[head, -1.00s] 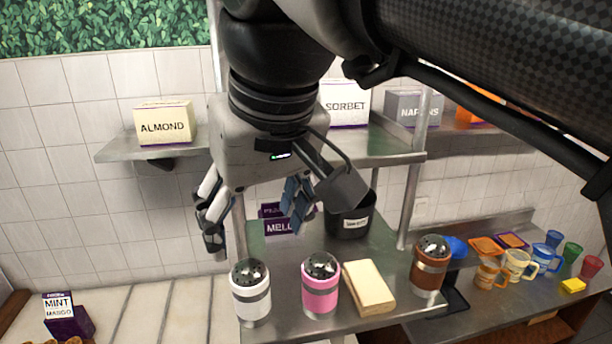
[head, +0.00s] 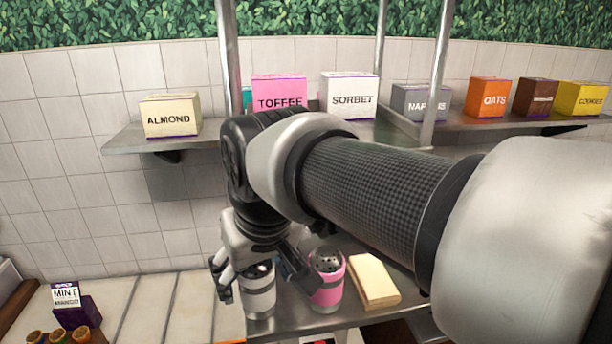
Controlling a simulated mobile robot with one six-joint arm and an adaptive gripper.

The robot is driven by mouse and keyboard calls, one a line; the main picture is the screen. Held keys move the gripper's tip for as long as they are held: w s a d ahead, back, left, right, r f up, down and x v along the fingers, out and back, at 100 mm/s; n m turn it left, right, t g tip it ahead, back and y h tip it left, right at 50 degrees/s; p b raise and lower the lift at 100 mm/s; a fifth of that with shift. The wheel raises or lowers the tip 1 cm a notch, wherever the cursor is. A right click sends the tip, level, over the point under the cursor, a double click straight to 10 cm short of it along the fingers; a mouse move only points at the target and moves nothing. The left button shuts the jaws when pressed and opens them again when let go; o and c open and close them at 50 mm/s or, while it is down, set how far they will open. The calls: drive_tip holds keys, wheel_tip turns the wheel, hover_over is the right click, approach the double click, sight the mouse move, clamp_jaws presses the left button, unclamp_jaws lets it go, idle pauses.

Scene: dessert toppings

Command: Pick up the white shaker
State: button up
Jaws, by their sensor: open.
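The white shaker (head: 259,296) stands upright near the front left of the metal counter, with a dark perforated top and a grey band. My gripper (head: 257,284) is lowered around its upper part, one finger to its left and the other to its right. The fingers are open, and I cannot tell whether either touches the shaker. The gripper's palm hides part of the shaker's top. The right finger is close to the pink shaker (head: 327,283), in the narrow gap between the two.
The pink shaker stands just right of the white one. A cream block (head: 373,281) lies right of that. My arm hides the counter's right side. Boxes, including an almond box (head: 170,116), stand on the wall shelf (head: 128,138). A mint box (head: 75,308) is at lower left.

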drive_tip(key=shift+w+a+f, duration=0.1)
drive_tip(key=shift+w+f, duration=0.05)
drive_tip(key=shift+f, duration=0.2)
drive_tip(key=shift+c, duration=0.3)
drive_tip(key=c, duration=1.1)
drive_tip(key=shift+r, duration=0.15)
drive_tip(key=shift+c, duration=0.2)
